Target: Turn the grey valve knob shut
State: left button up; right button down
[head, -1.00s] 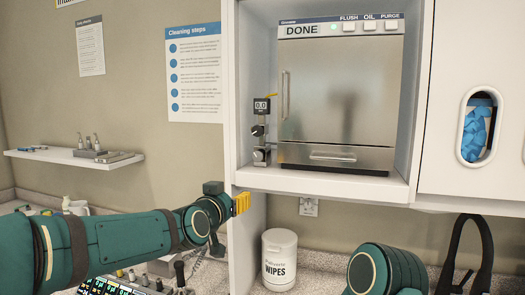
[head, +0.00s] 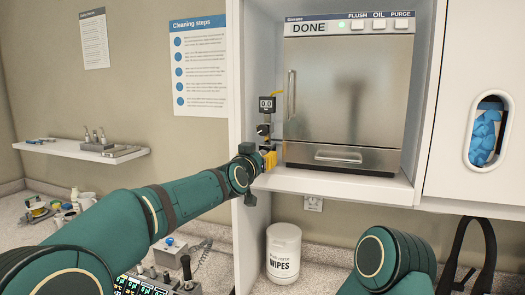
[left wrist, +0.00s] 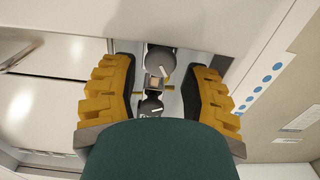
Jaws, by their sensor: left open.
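A small valve column stands left of the autoclave, with a black gauge reading 0.0 (head: 266,104) at its top. Below the gauge is a dark upper knob (head: 263,130). The lower knob is hidden behind my left gripper (head: 267,160) in the head view. My right gripper is out of view.
The autoclave (head: 350,95), marked DONE, fills the bay right of the valve. The white bay shelf edge (head: 330,187) runs below, and a white side panel (head: 236,110) stands left. A wipes tub (head: 283,255) sits on the counter underneath.

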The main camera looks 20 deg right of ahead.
pick_arm(q)
jog(key=shift+p+x, duration=0.35)
jog(key=shift+x, duration=1)
grip_shut()
jog(key=m+b, duration=0.1)
jog(key=m, duration=0.4)
jog(key=shift+m, duration=0.4)
grip_release()
jog(key=shift+s, duration=0.1)
